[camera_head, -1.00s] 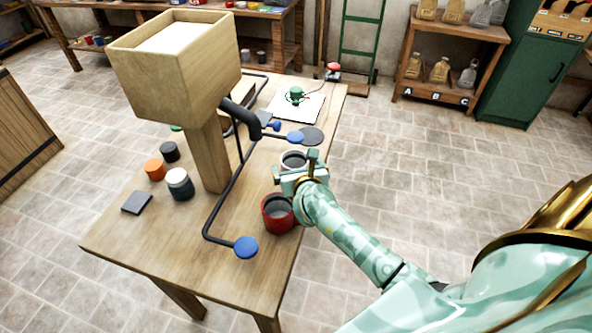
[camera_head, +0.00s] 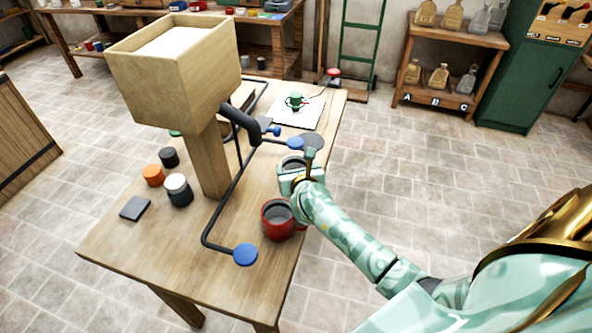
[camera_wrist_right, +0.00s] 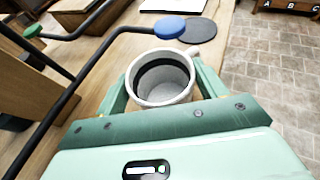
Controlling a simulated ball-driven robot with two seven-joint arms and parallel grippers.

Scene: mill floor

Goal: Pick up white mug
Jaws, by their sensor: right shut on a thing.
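The white mug (camera_head: 290,160) is near the right edge of the wooden table, partly hidden behind my right gripper (camera_head: 296,171) in the head view. The right wrist view shows the mug (camera_wrist_right: 160,94) from above, with its round opening towards me and a dark band inside. My right gripper (camera_wrist_right: 160,92) has one finger on each side of the mug and is shut on it. I cannot tell whether the mug's base touches the table. My left gripper is not in view.
A red mug (camera_head: 278,220) stands just nearer on the table (camera_head: 150,245). A black pipe with blue pads (camera_head: 245,254) runs close on the left. A dark grey disc (camera_head: 313,142) lies just beyond the white mug. A wooden hopper (camera_head: 165,85) stands to the left.

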